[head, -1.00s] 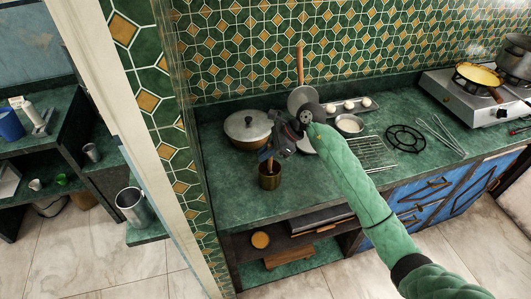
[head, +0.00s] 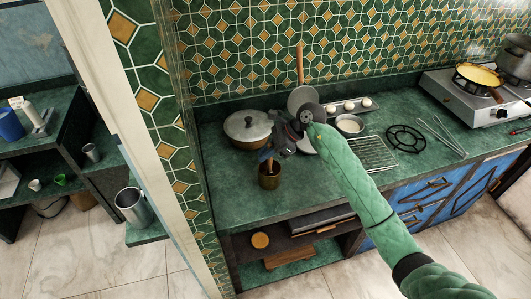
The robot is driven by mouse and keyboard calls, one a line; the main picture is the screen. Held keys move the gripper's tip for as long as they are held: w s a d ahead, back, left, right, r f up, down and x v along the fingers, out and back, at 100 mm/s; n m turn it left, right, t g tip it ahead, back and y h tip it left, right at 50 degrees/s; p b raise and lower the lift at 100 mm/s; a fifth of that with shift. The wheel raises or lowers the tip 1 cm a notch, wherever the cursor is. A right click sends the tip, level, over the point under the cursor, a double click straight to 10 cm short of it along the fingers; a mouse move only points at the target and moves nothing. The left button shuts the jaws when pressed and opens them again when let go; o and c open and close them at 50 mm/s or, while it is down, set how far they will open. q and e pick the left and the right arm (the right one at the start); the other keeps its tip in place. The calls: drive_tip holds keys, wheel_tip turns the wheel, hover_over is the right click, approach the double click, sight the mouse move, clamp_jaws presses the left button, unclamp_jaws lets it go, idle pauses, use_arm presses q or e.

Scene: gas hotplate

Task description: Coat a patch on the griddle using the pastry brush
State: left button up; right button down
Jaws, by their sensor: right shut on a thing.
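My right gripper (head: 268,152) is over the counter on the left side. It is shut on a brown-handled tool, which looks like the pastry brush (head: 268,167). The tool's lower end is inside a small brass cup (head: 269,182), so its bristles are hidden. A round shallow pan with a yellow surface (head: 477,74) and a wooden handle sits on the gas hotplate (head: 463,108) at the far right; it appears to be the griddle. My left gripper is not in view.
A lidded pot (head: 247,126) stands just behind the cup. A tray of white round items (head: 350,107), a small bowl (head: 349,124), a wire rack (head: 370,154), a black trivet (head: 405,138) and tongs (head: 442,136) lie between cup and hotplate. The front-left counter is clear.

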drive_tip(key=shift+f, duration=0.15)
wheel_tip(320, 180, up, 7)
idle(1.1)
idle(0.7)
